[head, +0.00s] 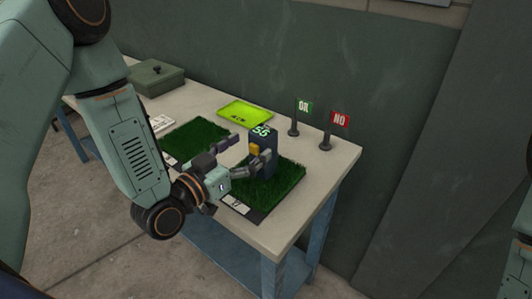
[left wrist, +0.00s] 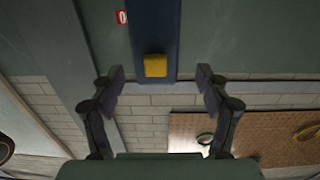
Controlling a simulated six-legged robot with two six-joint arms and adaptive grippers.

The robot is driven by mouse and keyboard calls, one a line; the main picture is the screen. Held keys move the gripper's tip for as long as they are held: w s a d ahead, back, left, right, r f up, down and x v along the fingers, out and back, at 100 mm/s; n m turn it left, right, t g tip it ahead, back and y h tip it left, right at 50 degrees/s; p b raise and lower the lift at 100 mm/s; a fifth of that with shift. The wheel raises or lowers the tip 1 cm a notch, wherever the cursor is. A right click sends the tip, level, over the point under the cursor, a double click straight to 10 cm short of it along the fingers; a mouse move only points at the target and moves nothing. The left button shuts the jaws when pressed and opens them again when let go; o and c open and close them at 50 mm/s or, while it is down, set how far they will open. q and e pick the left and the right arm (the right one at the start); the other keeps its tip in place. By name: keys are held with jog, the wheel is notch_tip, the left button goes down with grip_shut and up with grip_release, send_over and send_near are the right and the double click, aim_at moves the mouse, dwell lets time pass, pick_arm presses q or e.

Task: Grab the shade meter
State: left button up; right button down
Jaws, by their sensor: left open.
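The shade meter (head: 264,162) is a dark upright block with a lit green number on top and a yellow part on its side. It stands on the right-hand turf sample. In the left wrist view the meter (left wrist: 152,22) shows as a dark blue column with a yellow block, ahead of and between the fingertips. My left gripper (head: 251,149) is open at the meter's near left side, partly covering the turf. In the left wrist view the open gripper (left wrist: 160,82) has nothing between its fingers. Whether a finger touches the meter is unclear. My right gripper is out of view.
A second turf sample (head: 197,136) lies to the left on the table (head: 318,172). A bright yellow-green sheet (head: 244,113), a green OK flag (head: 304,107), a red NO flag (head: 340,119) and a green box (head: 158,79) stand or lie toward the back, near the wall.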

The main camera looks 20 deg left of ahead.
aim_at(255, 143)
pick_arm(q)
jog(key=shift+w+d+r, duration=0.1)
jog(key=shift+w+d, duration=0.3)
jog(key=shift+x, duration=1.85)
jog(key=shift+w+d, duration=0.15)
jog(key=shift+d, duration=0.05)
jog(key=shift+a, duration=0.35)
jog(key=shift+c, duration=1.2)
jog(key=shift+d, duration=0.3)
jog(key=c, duration=0.4)
jog(key=shift+a, duration=0.2)
jog(key=c, duration=0.7)
jog(key=shift+d, duration=0.15)
jog(key=shift+c, duration=0.6)
